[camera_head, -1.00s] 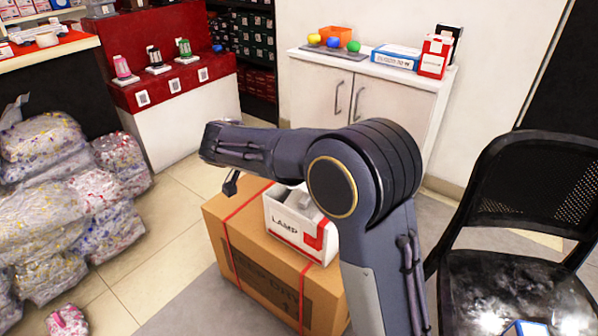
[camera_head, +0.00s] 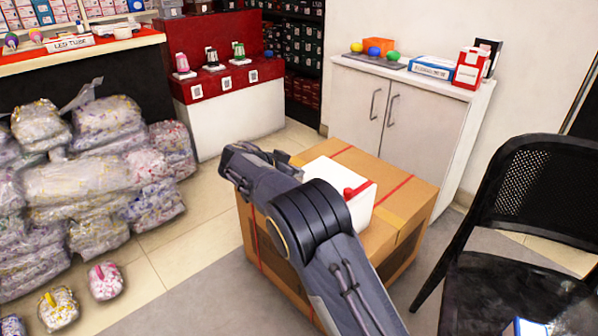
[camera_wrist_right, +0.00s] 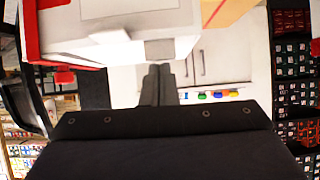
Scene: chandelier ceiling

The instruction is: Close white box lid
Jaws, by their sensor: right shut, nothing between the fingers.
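The white box (camera_head: 358,213) sits on the brown carton (camera_head: 398,165). A red patch shows at its upper edge. A white panel shows at its top in the head view; I cannot tell whether the lid is fully down. My arm hides its front. My right gripper (camera_head: 288,163) is beside the box's left side in the head view, partly hidden by my arm. In the right wrist view, its dark fingers (camera_wrist_right: 158,71) are together and empty, close to the box (camera_wrist_right: 120,48) and a small grey-white flap (camera_wrist_right: 160,50). My left gripper is out of view.
A black chair (camera_head: 535,185) stands right of the carton. A white cabinet (camera_head: 425,115) with small items on top is behind it. Wrapped bags (camera_head: 85,190) are piled at the left. Open tiled floor (camera_head: 185,240) lies between the bags and carton.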

